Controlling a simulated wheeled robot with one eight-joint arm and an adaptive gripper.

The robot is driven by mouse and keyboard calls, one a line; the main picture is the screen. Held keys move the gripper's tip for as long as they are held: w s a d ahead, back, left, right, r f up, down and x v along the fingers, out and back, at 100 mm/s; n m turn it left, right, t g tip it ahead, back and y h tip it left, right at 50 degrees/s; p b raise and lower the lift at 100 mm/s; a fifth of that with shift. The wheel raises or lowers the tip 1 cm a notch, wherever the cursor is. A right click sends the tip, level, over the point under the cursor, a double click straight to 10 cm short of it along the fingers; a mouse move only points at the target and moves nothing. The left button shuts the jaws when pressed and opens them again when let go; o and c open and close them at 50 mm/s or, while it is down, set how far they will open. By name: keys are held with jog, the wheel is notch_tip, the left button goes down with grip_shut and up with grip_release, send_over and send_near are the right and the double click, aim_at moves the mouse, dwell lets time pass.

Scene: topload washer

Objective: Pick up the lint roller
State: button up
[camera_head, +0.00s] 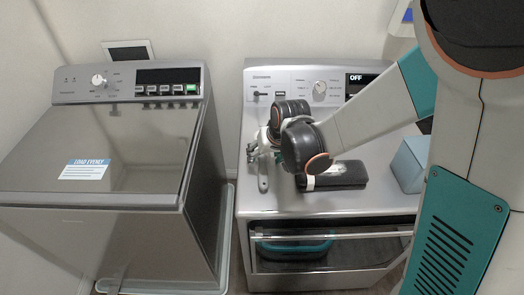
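My gripper (257,155) is over the left part of the dryer top, and my dark wrist joints partly cover it. Its fingers are small here, and I cannot tell whether they are open or shut. A slim light grey handle-like piece (263,181) with a rounded end is just below the gripper. It may be the lint roller's handle, but I cannot tell for sure, nor whether the gripper touches it. A dark, rounded oblong item (345,177) with a pale patch lies right of the gripper, partly behind my wrist.
The dryer top (310,203) is clear along its front. A light blue box (410,163) stands at its right, beside my arm. The dryer's control panel (300,85) rises behind. A washer (115,150) with a closed lid stands left, across a narrow gap.

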aim_at(265, 158)
jog(key=c, duration=0.8)
jog(key=shift+o, duration=0.2)
jog(key=shift+r, duration=0.1)
notch_tip(265, 158, up, 20)
jog(key=p, duration=0.5)
jog(key=shift+s+p, duration=0.1)
jog(key=shift+p, duration=0.3)
